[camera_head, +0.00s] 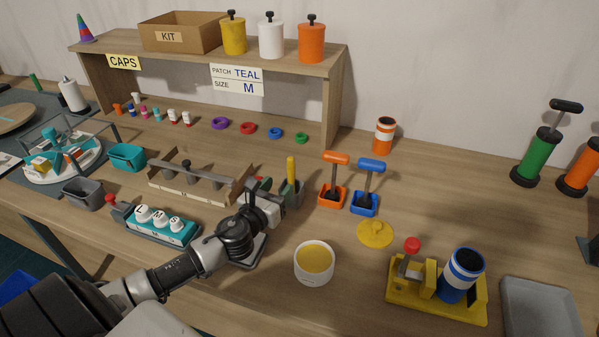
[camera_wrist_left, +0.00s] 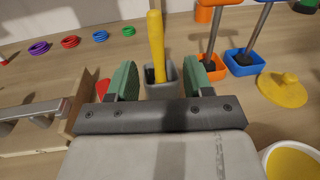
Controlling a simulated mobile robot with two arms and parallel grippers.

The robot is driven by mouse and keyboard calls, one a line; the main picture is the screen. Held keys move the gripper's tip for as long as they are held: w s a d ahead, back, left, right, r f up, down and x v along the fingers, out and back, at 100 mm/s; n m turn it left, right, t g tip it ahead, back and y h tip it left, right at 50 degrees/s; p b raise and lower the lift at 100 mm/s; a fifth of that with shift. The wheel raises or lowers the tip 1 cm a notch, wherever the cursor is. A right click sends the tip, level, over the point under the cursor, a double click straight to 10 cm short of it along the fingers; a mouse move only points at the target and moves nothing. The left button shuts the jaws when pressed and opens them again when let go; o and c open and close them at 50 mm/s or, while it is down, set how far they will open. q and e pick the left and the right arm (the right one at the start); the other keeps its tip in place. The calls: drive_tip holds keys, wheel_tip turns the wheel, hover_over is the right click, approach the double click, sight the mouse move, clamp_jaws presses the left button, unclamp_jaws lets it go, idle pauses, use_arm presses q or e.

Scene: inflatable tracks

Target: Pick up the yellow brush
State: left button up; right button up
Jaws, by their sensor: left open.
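The yellow brush (camera_head: 291,169) stands upright in a small grey holder (camera_head: 293,194) in the middle of the bench; only its handle shows above the rim. In the left wrist view the yellow brush (camera_wrist_left: 156,45) rises between the two green finger pads of my left gripper (camera_wrist_left: 162,80), a little beyond them. My left gripper (camera_head: 275,193) is open and empty, just to the left of the holder in the head view. I cannot tell whether a finger touches the holder (camera_wrist_left: 160,88). The right gripper is not in view.
An orange tool (camera_head: 333,179) and a blue tool (camera_head: 368,187) stand in trays right of the holder. A white pot of yellow stuff (camera_head: 314,263) and a yellow lid (camera_head: 375,233) are in front. A slotted wooden rack (camera_head: 194,185) stands to the left.

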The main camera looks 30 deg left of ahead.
sight(289, 171)
use_arm(q)
drive_tip(key=shift+w+r, duration=0.5)
drive_tip(key=shift+w, duration=0.2)
drive_tip(key=w, duration=0.3)
drive_tip(key=shift+a+f+p, duration=0.15)
drive_tip(key=shift+p, duration=0.15)
drive_tip(key=shift+w+a+f, duration=0.1)
drive_tip(key=shift+w+a, duration=0.05)
drive_tip(key=shift+w, duration=0.45)
drive_tip(key=w, duration=0.3)
drive_tip(key=shift+w+a, duration=0.1)
drive_tip(key=shift+a, duration=0.2)
drive_tip(key=shift+w+f, duration=0.15)
drive_tip(key=shift+w, duration=0.4)
drive_tip(key=shift+s, duration=0.15)
drive_tip(key=shift+c, duration=0.9)
clamp_jaws()
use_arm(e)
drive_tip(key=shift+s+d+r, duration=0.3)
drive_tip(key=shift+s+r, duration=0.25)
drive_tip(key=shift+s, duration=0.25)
